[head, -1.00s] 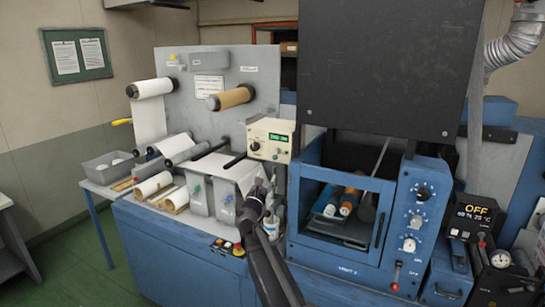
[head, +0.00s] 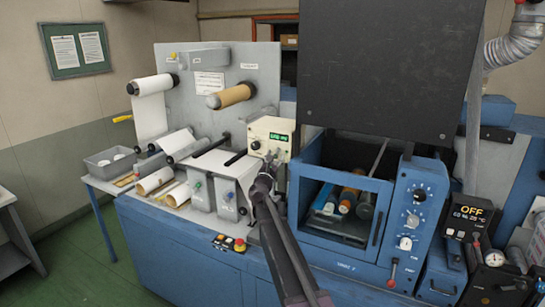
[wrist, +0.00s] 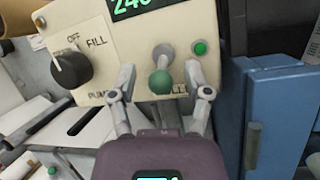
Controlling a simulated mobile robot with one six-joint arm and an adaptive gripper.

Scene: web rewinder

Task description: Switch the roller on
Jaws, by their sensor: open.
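The cream control box (head: 262,135) has a green-lit display and stands on the blue machine. In the wrist view its face (wrist: 115,60) fills the upper middle. A lever with a green ball tip (wrist: 160,82) sticks out of it, with a small green button or lamp (wrist: 200,48) to its right. My gripper (wrist: 159,72) is open, one finger on each side of the lever; whether either finger touches it I cannot tell. The label below the lever is mostly hidden. A black rotary knob (wrist: 71,69) with OFF and FILL labels is left of the fingers.
White (head: 150,87) and brown (head: 231,96) rolls sit on the grey upright panel (head: 205,60). A blue oven-like cabinet (head: 345,215) stands close on the right. A display reading OFF (head: 470,212) is farther right. A red stop button (head: 239,244) is on the front edge.

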